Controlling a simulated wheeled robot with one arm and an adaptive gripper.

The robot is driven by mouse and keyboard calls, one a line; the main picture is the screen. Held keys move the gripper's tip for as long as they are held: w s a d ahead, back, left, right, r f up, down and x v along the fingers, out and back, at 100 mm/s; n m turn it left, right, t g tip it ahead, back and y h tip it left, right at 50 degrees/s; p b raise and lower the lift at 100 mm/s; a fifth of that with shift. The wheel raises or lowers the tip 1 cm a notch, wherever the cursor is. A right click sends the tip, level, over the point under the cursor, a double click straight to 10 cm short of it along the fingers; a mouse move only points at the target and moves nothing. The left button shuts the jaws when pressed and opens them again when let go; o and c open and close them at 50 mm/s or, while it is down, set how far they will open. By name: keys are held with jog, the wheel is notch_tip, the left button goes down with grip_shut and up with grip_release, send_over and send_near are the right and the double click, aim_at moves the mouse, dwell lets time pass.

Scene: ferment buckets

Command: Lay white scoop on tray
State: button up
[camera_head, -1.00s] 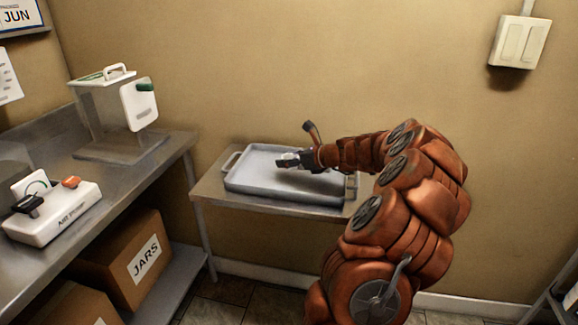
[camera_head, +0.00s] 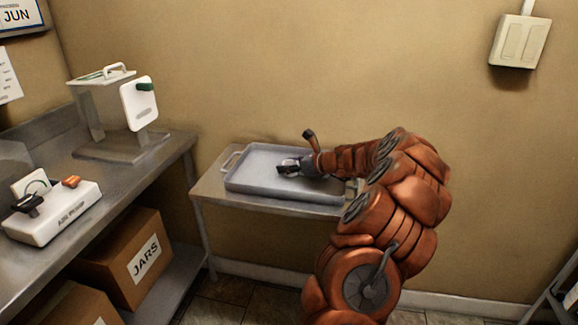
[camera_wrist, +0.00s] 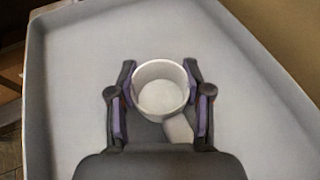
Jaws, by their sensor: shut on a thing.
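The white scoop (camera_wrist: 160,88) is between the two fingers of my gripper (camera_wrist: 160,100) in the wrist view. Its round cup opens toward the camera, and its handle (camera_wrist: 180,130) runs back toward the palm. My gripper is shut on the cup's sides. The grey tray (camera_head: 250,179) lies on a small metal table, and its floor fills most of the wrist view (camera_wrist: 70,80). In the head view my gripper (camera_head: 286,167) is low over the tray's middle; the scoop is mostly hidden there. I cannot tell whether the scoop touches the tray floor.
The small table (camera_head: 215,195) stands against the wall. At left is a steel bench with a clear box with a white panel (camera_head: 138,103) and a white device (camera_head: 55,212). Cardboard boxes (camera_head: 130,262) sit beneath. A switch plate (camera_head: 519,42) is on the wall.

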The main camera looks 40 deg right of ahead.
jog(key=o, duration=1)
jog(key=shift+f, duration=0.1)
jog(key=shift+s+r, duration=0.3)
jog(key=v, duration=1.1)
jog(key=shift+s+d+r, duration=0.1)
jog(key=shift+s+r, duration=0.05)
